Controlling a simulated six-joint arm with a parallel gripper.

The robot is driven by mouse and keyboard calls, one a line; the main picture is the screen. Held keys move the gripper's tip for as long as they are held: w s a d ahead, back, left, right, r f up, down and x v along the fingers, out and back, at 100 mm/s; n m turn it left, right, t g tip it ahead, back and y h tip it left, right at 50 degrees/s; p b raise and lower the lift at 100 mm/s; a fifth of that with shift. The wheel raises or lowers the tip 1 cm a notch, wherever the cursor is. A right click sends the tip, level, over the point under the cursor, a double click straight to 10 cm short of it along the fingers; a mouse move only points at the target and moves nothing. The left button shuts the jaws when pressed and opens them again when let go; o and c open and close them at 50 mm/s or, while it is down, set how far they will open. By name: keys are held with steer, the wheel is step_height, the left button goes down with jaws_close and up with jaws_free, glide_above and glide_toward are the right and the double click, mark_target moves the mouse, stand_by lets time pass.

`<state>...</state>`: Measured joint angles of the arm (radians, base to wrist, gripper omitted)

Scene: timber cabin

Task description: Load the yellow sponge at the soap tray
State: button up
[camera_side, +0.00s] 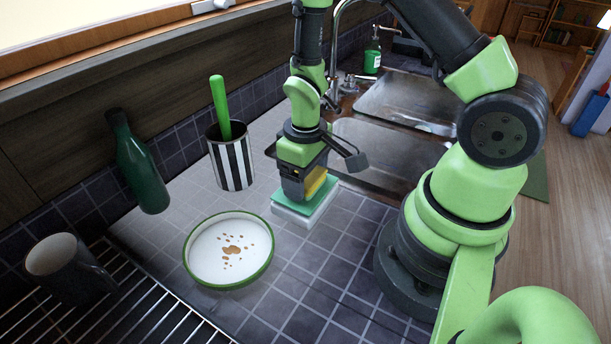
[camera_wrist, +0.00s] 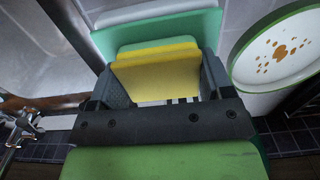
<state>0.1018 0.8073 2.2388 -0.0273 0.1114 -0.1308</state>
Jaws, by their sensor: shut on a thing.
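The yellow sponge (camera_side: 315,184) is between the fingers of my gripper (camera_side: 303,192), which is shut on it. In the wrist view the sponge (camera_wrist: 158,75) fills the space between the two grey fingers (camera_wrist: 165,82). The soap tray (camera_side: 297,213) is a white base with a green top (camera_side: 318,198), on the tiled counter beside the sink. My gripper is right over the tray, with the sponge at or just above the green surface. I cannot tell if they touch. The tray's green surface also shows behind the sponge in the wrist view (camera_wrist: 205,32).
A white plate with a green rim and brown stains (camera_side: 205,263) lies left of the tray. A striped cup (camera_side: 231,165) holding a green-handled tool (camera_side: 220,105), a green bottle (camera_side: 140,170) and a dark mug (camera_side: 70,268) on a wire rack stand further left. The sink (camera_side: 385,150) is behind.

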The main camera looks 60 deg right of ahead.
steer(key=shift+r, duration=3.3)
